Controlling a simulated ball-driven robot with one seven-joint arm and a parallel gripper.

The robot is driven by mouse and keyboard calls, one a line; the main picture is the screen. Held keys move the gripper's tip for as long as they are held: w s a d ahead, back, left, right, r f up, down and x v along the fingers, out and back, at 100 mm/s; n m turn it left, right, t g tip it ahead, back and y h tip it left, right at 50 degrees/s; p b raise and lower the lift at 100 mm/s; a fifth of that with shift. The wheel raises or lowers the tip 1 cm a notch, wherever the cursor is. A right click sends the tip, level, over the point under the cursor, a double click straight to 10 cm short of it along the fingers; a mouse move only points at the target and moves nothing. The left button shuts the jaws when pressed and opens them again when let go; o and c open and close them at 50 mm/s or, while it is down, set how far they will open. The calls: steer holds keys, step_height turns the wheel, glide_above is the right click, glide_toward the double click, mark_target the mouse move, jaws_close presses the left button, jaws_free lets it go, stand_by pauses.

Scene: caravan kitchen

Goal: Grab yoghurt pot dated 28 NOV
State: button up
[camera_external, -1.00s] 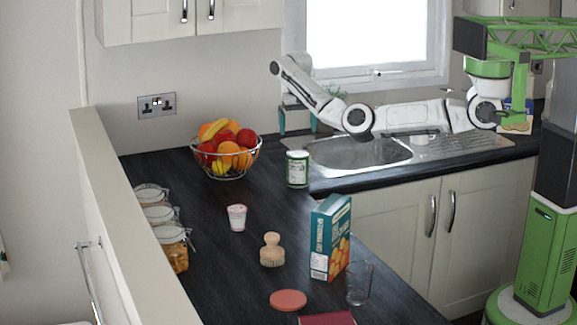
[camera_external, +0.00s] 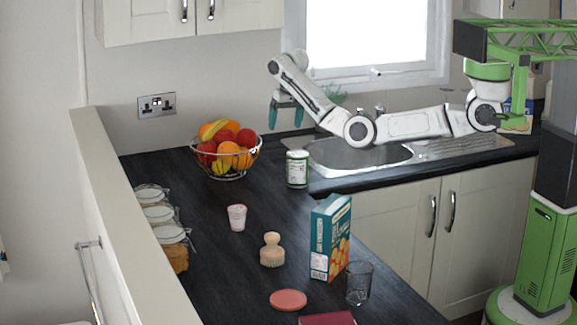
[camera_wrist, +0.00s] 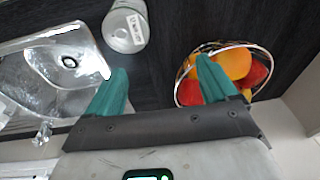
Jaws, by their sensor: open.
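A small pinkish-white yoghurt pot (camera_external: 237,217) stands upright on the dark worktop, in front of the fruit bowl. Its date is too small to read. My gripper (camera_external: 286,121) is open and empty, fingers pointing down, in the air near the back wall between the fruit bowl and the sink. In the wrist view my gripper (camera_wrist: 160,88) has its green fingers spread with nothing between them. The yoghurt pot does not show in the wrist view.
A fruit bowl (camera_external: 226,163) and a white-green can (camera_external: 297,169) stand near my gripper. The sink (camera_external: 358,157) is to the right. A brush (camera_external: 272,250), box (camera_external: 330,238), glass (camera_external: 359,283), coaster (camera_external: 288,300) and jars (camera_external: 160,215) surround the pot, with bare worktop around it.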

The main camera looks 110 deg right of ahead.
steer(key=w+a+n+t+h, duration=0.1)
steer(key=w+a+n, duration=0.15)
steer(key=w, duration=0.35)
steer(key=n+t+y+b, duration=0.1)
steer(key=n+t+b, duration=0.15)
steer(key=n, duration=0.85)
glide_toward(238, 208)
steer(key=f, duration=0.1)
steer(key=shift+y, duration=0.3)
steer(key=x, duration=0.5)
steer(key=shift+w+d+f, duration=0.15)
steer(key=shift+w+f, duration=0.05)
steer(key=shift+w, duration=0.25)
steer(key=shift+p+x, duration=0.35)
steer(key=shift+x, duration=2.55)
steer(key=shift+s+d, duration=0.1)
steer(key=shift+c, duration=0.2)
steer(key=c, duration=1.1)
